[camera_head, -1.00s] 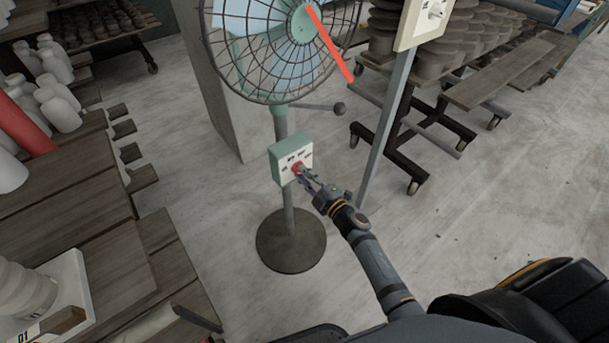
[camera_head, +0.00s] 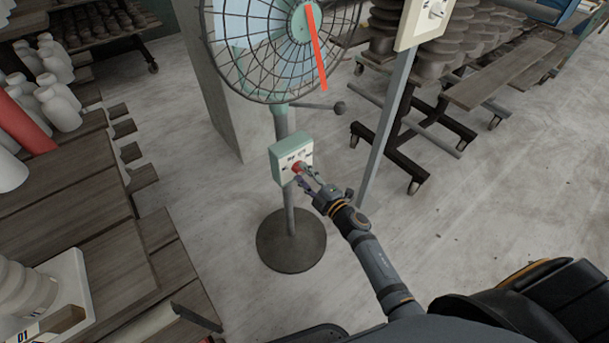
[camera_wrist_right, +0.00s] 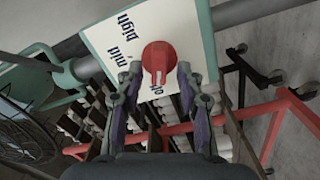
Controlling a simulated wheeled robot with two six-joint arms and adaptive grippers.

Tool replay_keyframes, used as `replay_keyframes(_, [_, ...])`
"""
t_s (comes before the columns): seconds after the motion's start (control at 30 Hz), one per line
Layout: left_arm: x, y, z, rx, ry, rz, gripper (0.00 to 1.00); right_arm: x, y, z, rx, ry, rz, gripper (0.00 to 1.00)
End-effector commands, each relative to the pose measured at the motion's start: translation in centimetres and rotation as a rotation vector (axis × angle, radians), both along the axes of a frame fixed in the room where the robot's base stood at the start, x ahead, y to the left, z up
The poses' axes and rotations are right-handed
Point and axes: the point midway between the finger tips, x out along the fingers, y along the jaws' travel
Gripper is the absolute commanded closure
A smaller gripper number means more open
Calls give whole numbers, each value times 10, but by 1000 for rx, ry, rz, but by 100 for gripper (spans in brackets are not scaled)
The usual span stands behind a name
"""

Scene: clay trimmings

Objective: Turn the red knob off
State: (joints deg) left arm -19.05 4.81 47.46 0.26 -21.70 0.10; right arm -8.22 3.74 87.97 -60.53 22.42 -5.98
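The red knob (camera_head: 297,168) sits on the pale face of a green-edged control box (camera_head: 279,165) on the fan's pole. In the right wrist view the knob (camera_wrist_right: 158,58) shows near the top middle, its raised grip running down toward a partly covered label that seems to read "off". Labels "mid" and "high" are beside it. My right gripper (camera_head: 306,178) is at the box front. In the wrist view its two fingers (camera_wrist_right: 159,75) are spread, one on each side of the knob's lower part, with visible gaps. My left gripper is not in view.
The caged fan (camera_head: 290,45) with a red ribbon (camera_head: 316,50) is above the box, on a round dark base (camera_head: 291,241). A pole with another switch box (camera_head: 421,24) stands to the right. Wooden tables (camera_head: 80,215) fill the left. Floor right of the arm is clear.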

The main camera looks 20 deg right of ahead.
Motion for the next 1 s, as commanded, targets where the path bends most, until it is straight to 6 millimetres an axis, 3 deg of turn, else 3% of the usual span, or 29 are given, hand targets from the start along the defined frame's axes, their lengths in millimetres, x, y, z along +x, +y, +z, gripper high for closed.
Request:
replay_keyframes(0.33, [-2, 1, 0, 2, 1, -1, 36, -7, -3, 0, 0, 0, 0, 61])
replay_keyframes(0.7, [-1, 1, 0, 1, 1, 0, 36, -86, -31, -1, -1, 3, 2, 61])
replay_keyframes(0.83, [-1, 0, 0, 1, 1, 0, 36, -104, -38, 0, 0, 2, 2, 61])
replay_keyframes(1.0, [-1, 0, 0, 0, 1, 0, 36, -113, -41, 0, 0, 0, 0, 61])
